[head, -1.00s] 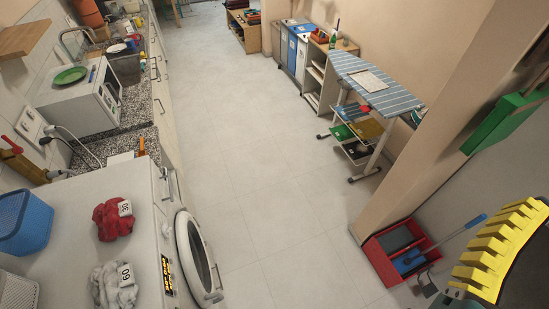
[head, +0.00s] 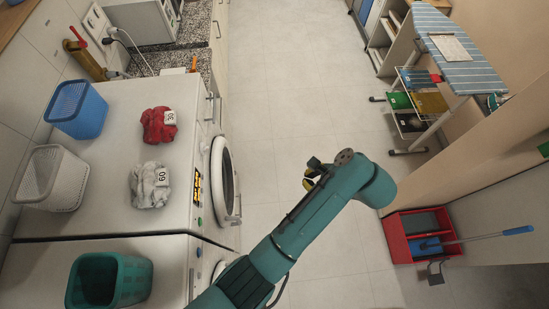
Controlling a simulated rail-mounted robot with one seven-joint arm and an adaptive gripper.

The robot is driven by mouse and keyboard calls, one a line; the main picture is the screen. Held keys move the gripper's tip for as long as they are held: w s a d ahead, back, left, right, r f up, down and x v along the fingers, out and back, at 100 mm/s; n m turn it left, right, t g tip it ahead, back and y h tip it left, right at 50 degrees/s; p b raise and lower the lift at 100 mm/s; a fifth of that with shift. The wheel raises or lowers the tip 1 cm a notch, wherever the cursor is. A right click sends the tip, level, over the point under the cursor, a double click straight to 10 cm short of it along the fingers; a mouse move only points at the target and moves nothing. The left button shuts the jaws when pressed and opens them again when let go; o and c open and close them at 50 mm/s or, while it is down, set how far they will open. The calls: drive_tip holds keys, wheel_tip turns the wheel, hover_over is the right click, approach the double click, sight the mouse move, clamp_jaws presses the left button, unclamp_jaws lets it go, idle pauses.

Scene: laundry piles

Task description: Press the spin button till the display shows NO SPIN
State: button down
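The washing machine (head: 100,200) stands at the left, with its round door (head: 224,180) on the side facing the aisle. Its lit display (head: 197,187) shows yellow marks, too small and slanted to read. A small green button (head: 199,221) sits below the display in the picture. I cannot tell which control is the spin button. My gripper (head: 312,180) is at the far end of my teal arm, over the aisle floor, right of the machine and apart from it. Its fingers are mostly hidden, and I cannot see whether they are open.
On the machine top lie a red cloth pile (head: 158,125) tagged 30 and a grey pile (head: 150,186) tagged 60. Blue (head: 76,108), white (head: 50,178) and teal (head: 108,280) baskets stand nearby. A red tray (head: 400,250) is at right. The aisle floor between is clear.

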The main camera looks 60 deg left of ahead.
drive_tip(key=s+a+f+n+g+h+b, duration=0.1)
drive_tip(key=s+a+f+g, duration=0.2)
drive_tip(key=s+a, duration=0.2)
drive_tip(key=s+a+f+n+g+h+b, duration=0.1)
drive_tip(key=s+a, duration=0.5)
drive_tip(key=s, duration=0.6)
wheel_tip(320, 180, down, 3)
drive_tip(key=n+g, duration=0.1)
drive_tip(key=g, duration=0.1)
drive_tip(key=shift+s+f+g+h+b, duration=0.15)
drive_tip(key=shift+s+g+h+b, duration=0.15)
drive_tip(key=shift+h+b, duration=0.1)
drive_tip(key=b, duration=0.6)
approach(203, 195)
drive_tip(key=w+f+x, duration=0.1)
drive_tip(key=x, duration=0.4)
drive_tip(key=shift+s+a, duration=0.15)
drive_tip(key=shift+s, duration=0.6)
drive_tip(key=shift+r+p, duration=0.15)
drive_tip(key=shift+p, duration=0.35)
